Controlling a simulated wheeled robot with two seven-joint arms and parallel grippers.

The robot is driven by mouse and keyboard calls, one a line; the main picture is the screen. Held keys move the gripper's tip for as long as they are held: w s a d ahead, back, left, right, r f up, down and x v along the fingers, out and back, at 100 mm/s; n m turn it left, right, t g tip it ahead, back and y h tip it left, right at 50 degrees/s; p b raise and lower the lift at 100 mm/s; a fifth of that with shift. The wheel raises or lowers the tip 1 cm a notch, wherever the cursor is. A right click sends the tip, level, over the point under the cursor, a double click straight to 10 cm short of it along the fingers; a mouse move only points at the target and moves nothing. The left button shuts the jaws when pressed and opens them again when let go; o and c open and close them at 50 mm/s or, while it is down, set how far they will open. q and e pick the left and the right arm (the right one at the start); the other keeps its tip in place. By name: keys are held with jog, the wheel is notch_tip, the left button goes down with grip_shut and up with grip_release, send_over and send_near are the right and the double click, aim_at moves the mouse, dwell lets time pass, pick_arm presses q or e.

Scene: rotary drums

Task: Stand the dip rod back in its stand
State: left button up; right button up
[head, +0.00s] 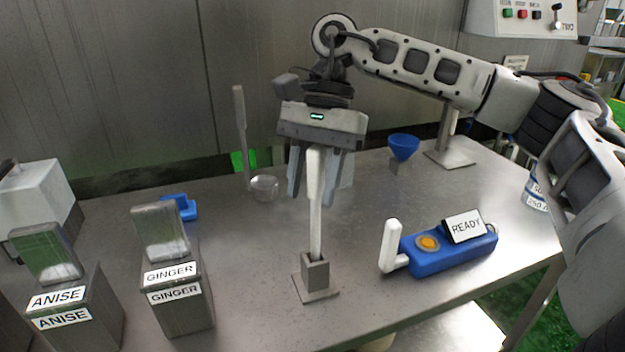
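The dip rod (315,215), with a pale thicker grip at the top, stands upright. Its lower end goes into the square socket of the grey stand (317,272), which has a flat base plate on the steel table. My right gripper (314,198) points down over the rod. Its two fingers are spread on either side of the rod's grip, with what looks like a small gap on each side. The rod's tip is hidden inside the socket. My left gripper is not in view.
Steel boxes marked GINGER (181,315) and ANISE (90,325) stand left. A blue device (450,252) with a white lever and READY sign sits right. The steel table (240,240) is bare left of the stand.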

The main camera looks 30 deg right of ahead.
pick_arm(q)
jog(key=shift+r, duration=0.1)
pick_arm(e)
jog(key=shift+r, duration=0.25)
jog(key=shift+w+d+r, duration=0.1)
jog(key=shift+d+r, duration=0.05)
jog(key=shift+r, duration=0.2)
pick_arm(q)
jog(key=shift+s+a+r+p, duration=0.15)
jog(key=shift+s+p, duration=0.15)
jog(key=shift+p, duration=0.75)
pick_arm(e)
jog(key=v, duration=1.1)
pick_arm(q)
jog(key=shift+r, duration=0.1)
